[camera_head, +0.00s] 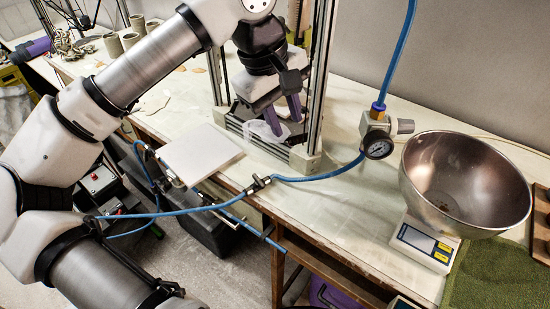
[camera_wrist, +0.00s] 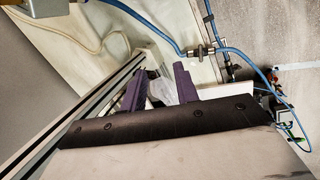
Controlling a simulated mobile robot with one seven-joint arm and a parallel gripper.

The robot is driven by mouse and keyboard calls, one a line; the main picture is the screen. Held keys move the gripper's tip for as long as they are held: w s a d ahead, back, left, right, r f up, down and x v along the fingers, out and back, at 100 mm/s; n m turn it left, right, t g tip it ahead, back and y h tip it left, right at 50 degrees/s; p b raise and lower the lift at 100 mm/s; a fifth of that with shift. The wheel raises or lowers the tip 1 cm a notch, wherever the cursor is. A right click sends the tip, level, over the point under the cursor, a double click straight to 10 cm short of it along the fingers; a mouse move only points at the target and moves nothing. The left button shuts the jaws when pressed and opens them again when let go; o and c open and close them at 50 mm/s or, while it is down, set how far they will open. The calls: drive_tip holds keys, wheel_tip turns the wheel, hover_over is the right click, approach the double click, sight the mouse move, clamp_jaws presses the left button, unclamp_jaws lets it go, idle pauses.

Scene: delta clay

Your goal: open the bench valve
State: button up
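A small metal valve with a dark handle (camera_head: 258,184) sits in the blue hose at the bench's front edge. It also shows in the wrist view (camera_wrist: 201,51), beyond my fingertips; its handle position is too small to tell. My gripper (camera_head: 285,124) points down over the bench beside the metal uprights, behind and apart from the valve. In the wrist view its two purple fingers (camera_wrist: 160,69) stand apart. A clear, crumpled-looking thing (camera_wrist: 162,92) shows between them, and I see no firm hold on it.
A regulator with a round gauge (camera_head: 378,146) stands right of the uprights (camera_head: 320,80). A steel bowl (camera_head: 465,180) rests on a scale (camera_head: 425,243) at the right. A white flat board (camera_head: 200,153) lies left of the valve. The blue hose (camera_head: 325,174) crosses the front edge.

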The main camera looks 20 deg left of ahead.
sight(256, 176)
drive_tip(key=s+a+f+g+y, duration=0.1)
drive_tip(key=a+f+g+y, duration=0.15)
drive_tip(key=a, duration=0.35)
drive_tip(key=shift+t, duration=0.45)
drive_tip(key=f+p, duration=0.1)
drive_tip(key=f, duration=0.5)
drive_tip(key=f+p, duration=0.2)
drive_tip(key=f, duration=0.4)
drive_tip(key=shift+d+f, duration=0.2)
drive_tip(key=shift+f, duration=0.15)
clamp_jaws()
